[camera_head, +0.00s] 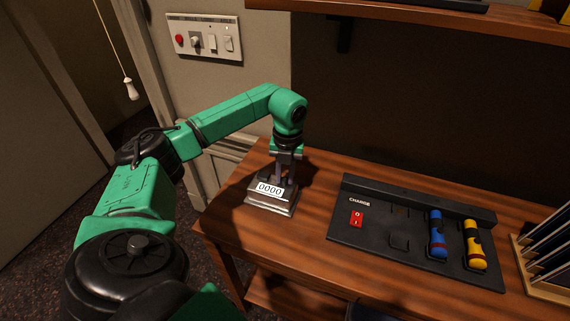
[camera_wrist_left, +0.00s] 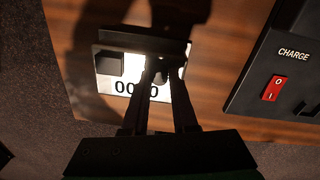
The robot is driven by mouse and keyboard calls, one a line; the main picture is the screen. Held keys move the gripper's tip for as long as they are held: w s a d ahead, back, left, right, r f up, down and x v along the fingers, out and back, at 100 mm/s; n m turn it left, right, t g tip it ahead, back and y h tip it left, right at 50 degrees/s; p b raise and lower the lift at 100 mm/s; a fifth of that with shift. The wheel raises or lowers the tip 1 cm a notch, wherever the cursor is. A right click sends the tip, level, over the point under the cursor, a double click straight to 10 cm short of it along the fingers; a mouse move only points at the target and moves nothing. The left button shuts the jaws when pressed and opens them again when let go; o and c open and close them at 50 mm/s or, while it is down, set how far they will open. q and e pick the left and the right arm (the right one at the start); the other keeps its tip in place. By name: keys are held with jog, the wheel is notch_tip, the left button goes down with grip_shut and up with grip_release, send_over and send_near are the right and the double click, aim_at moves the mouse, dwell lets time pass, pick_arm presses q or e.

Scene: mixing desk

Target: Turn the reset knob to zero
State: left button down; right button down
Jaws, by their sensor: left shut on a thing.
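The counter (camera_head: 270,200) is a small metal box with a white display reading 0000, standing near the left end of the wooden desk. My left gripper (camera_head: 287,172) points down at its top from behind the display. In the left wrist view the counter (camera_wrist_left: 108,88) lies under the two dark fingers of my left gripper (camera_wrist_left: 160,82), which cover part of its digits. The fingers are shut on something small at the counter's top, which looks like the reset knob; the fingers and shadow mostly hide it. My right gripper is not in view.
A black charging panel (camera_head: 370,238) with a red switch (camera_head: 356,218) and blue (camera_head: 437,235) and yellow (camera_head: 474,245) cylinders lies right of the counter. A dark slotted rack (camera_head: 545,255) stands at the right edge. A wall switch plate (camera_head: 204,38) is behind my arm.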

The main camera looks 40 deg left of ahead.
pick_arm(q)
jog(key=m, duration=0.5)
dwell(0.5)
jog(key=shift+r, duration=0.1)
jog(key=c, duration=0.7)
grip_release()
notch_tip(320, 180, up, 14)
jog(key=shift+d+r+p, duration=0.25)
jog(key=shift+p, duration=0.1)
